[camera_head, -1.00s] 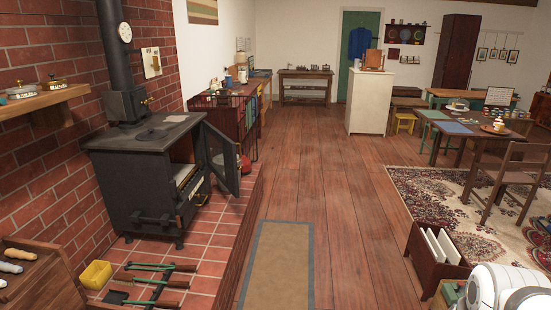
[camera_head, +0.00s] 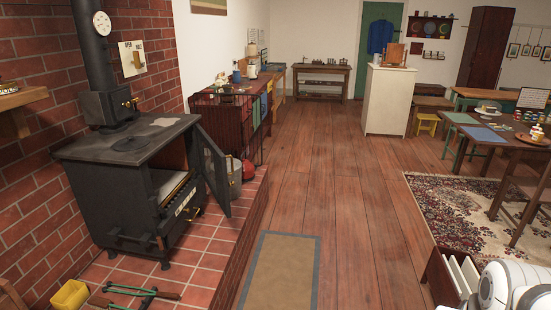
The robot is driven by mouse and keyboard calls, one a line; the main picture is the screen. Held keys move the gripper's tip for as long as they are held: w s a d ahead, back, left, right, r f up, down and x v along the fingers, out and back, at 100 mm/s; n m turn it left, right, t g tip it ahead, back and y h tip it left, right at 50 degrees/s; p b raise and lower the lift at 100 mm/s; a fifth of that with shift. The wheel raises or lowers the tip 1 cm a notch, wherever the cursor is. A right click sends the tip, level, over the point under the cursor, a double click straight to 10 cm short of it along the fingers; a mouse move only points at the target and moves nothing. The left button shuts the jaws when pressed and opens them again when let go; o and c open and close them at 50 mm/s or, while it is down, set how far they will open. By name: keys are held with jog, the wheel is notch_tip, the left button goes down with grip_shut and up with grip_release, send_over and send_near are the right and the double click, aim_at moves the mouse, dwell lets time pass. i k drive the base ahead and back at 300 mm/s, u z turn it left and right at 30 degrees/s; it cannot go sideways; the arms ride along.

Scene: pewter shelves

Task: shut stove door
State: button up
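The black stove (camera_head: 130,190) stands on the raised brick hearth at the left, against the brick wall. Its door (camera_head: 215,172) is swung open on the right side, with a dark glass pane in it, and sticks out over the hearth toward the room. The stove's opening shows dark with a pale floor or shelf inside. A white and grey part, which seems to be mine, shows at the lower right corner. My gripper's fingers cannot be made out.
A yellow tub (camera_head: 70,296) and green-handled tools (camera_head: 140,292) lie on the hearth before the stove. A dark guard rail (camera_head: 262,125) stands behind the door. A tan mat (camera_head: 280,272) lies on the floor. The wooden floor (camera_head: 335,190) beyond is clear. A crate (camera_head: 440,281) stands at lower right.

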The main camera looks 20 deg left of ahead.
aim_at(220, 191)
jog(key=z, duration=0.05)
jog(key=i, duration=2.35)
jog(key=u, duration=2.05)
jog(key=i, duration=0.9)
jog(key=u, duration=0.25)
